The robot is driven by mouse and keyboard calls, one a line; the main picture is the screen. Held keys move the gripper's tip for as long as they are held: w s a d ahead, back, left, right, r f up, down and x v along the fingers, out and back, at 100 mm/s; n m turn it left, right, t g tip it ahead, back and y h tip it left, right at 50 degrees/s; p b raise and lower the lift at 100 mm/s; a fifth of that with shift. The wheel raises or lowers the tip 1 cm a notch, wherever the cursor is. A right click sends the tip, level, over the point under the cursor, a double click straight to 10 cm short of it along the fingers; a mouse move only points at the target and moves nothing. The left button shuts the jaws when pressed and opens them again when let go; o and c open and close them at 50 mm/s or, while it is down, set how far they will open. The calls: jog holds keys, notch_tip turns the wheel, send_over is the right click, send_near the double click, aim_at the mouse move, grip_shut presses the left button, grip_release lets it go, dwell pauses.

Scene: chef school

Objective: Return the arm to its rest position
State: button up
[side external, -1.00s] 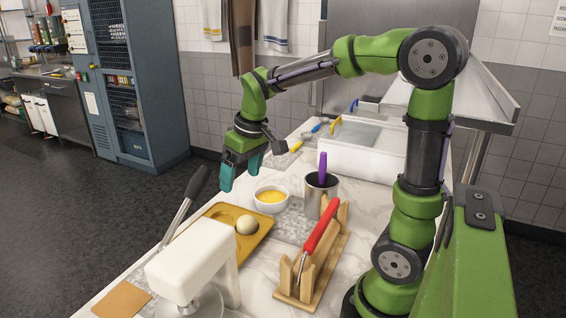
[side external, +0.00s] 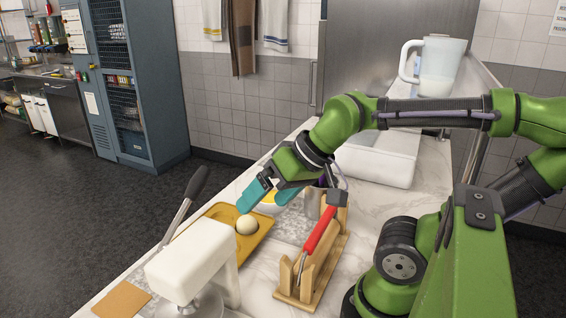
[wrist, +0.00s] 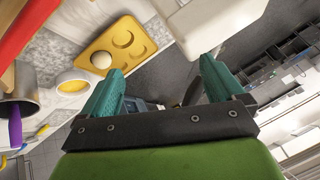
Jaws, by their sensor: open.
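My green arm with its teal-fingered gripper (side external: 270,190) hangs above the marble counter, in front of the white bowl with yellow contents (side external: 268,206) in the side view. The gripper is open. In the wrist view its two teal fingers (wrist: 160,90) are spread apart with nothing between them. The bowl also shows at the left of the wrist view (wrist: 74,87), clear of the fingers.
A yellow tray (side external: 258,232) holds a pale ball (side external: 247,225). A white mixer (side external: 190,262) stands in front. A wooden rack (side external: 318,284) carries a red-handled tool (side external: 318,231). A metal canister is partly hidden behind my gripper. A white pitcher (side external: 440,66) stands at the back right.

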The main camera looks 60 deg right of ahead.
jog(key=w+d+m, duration=0.1)
jog(key=d, duration=0.1)
jog(key=w+d+m+h, duration=0.1)
jog(key=d, duration=0.1)
jog(key=w+d+f+g, duration=0.1)
jog(key=d, duration=0.1)
jog(key=shift+d+m, duration=0.15)
jog(key=shift+m, duration=0.25)
jog(key=d+m+g, duration=0.2)
jog(key=d+m, duration=0.1)
jog(key=d, duration=0.6)
jog(key=d+m+g+h, duration=0.1)
jog(key=d+m+g, duration=0.1)
jog(key=d, duration=0.7)
jog(key=s+d+m+g, duration=0.1)
jog(key=d+m, duration=0.3)
jog(key=d, duration=0.5)
jog(key=shift+d+f+m+g, duration=0.1)
jog(key=shift+d+m+g, duration=0.1)
jog(key=shift+m+g, duration=0.2)
jog(key=shift+s+d+r+m, duration=0.2)
jog(key=shift+d+r+m, duration=0.45)
jog(key=shift+r, duration=0.3)
jog(key=shift+a+f, duration=0.15)
jog(key=shift+a, duration=0.05)
notch_tip(320, 180, down, 10)
jog(key=shift+a+r, duration=0.1)
jog(key=shift+r, duration=0.05)
jog(key=shift+r, duration=0.1)
